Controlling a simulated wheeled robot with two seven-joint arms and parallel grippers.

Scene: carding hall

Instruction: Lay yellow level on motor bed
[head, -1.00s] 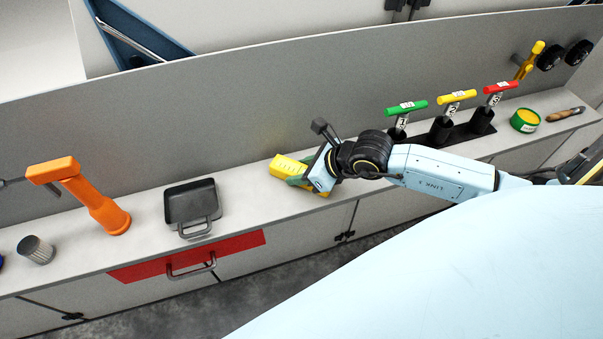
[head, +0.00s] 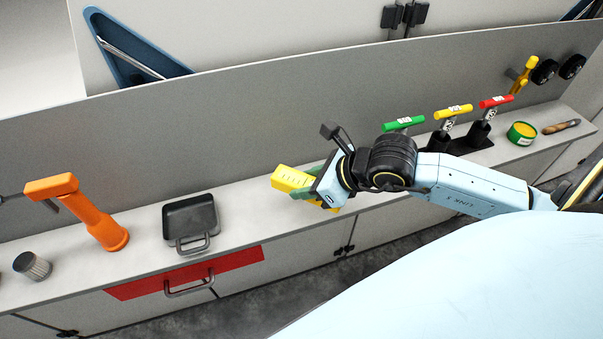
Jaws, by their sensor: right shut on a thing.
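The yellow level (head: 291,178) is a bright yellow block in the middle of the head view. My right gripper (head: 312,186) is shut on it, with green fingers around it. The gripper hides the middle of the level, and its other end shows below the fingers. The level is over the grey ledge; I cannot tell whether it touches it. I cannot pick out a motor bed for certain in this view. My left gripper is not in view.
Left on the ledge (head: 245,209) are a black pan (head: 190,216), an orange tool (head: 88,216) and a ribbed cylinder (head: 33,266). Right are green (head: 403,124), yellow (head: 453,112) and red (head: 496,101) levers, a green-yellow tin (head: 521,133) and a wooden-handled tool (head: 561,126).

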